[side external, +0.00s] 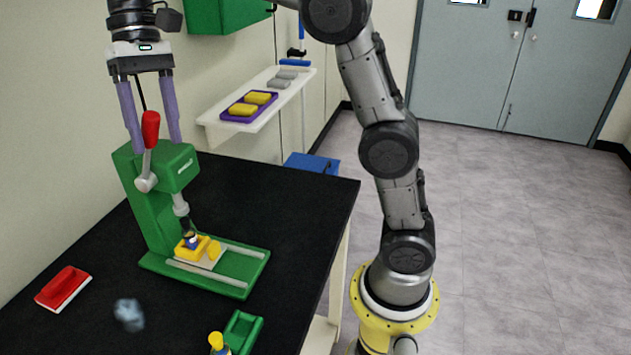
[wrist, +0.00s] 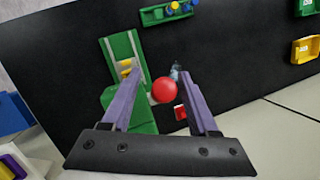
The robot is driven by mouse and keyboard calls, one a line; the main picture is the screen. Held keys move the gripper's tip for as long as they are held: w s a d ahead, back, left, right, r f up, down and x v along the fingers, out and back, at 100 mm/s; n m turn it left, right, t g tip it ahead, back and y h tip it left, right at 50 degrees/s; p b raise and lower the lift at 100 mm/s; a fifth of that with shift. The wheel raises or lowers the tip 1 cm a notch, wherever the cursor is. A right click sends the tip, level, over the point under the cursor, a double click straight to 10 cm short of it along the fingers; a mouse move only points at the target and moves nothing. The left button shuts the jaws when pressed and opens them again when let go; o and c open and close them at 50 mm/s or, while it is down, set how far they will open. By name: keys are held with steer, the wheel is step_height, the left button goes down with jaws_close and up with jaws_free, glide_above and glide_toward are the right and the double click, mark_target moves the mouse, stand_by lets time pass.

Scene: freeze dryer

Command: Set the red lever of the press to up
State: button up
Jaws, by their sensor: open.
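The green press (side external: 155,195) stands on the black table. Its red lever (side external: 151,130) points up, with the red knob at the top of a grey rod. My gripper (side external: 153,145) is above the press, pointing down, open, with one purple finger on each side of the red knob. A yellow block (side external: 196,246) sits under the press plunger on the press base.
A red tray (side external: 63,288), a blurred bluish object (side external: 129,314) and a green holder (side external: 242,331) lie on the table's front part. A white wall shelf (side external: 262,105) holds a purple tray with yellow blocks. The black table (side external: 290,215) is clear right of the press.

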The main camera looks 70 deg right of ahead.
steer(key=s+d+r+t, duration=0.2)
steer(key=r, duration=0.3)
steer(key=s+d+r+t, duration=0.1)
steer(key=s+d+r, duration=0.1)
steer(key=r, duration=0.4)
steer(key=s+r+t, duration=0.1)
steer(key=s+r, duration=0.1)
steer(key=s, duration=0.5)
steer(key=s+d+f+n+t+h, duration=0.1)
steer(key=s+f, duration=0.5)
steer(key=f, duration=0.6)
steer(key=s+d+f+n+t+h, duration=0.1)
steer(key=s+d+f, duration=0.2)
steer(key=f, duration=0.9)
steer(key=shift+s+f+n+t+h, duration=0.15)
steer(key=shift+s+n+t+h, duration=0.15)
steer(key=shift+s, duration=1.35)
steer(key=shift+w, duration=0.1)
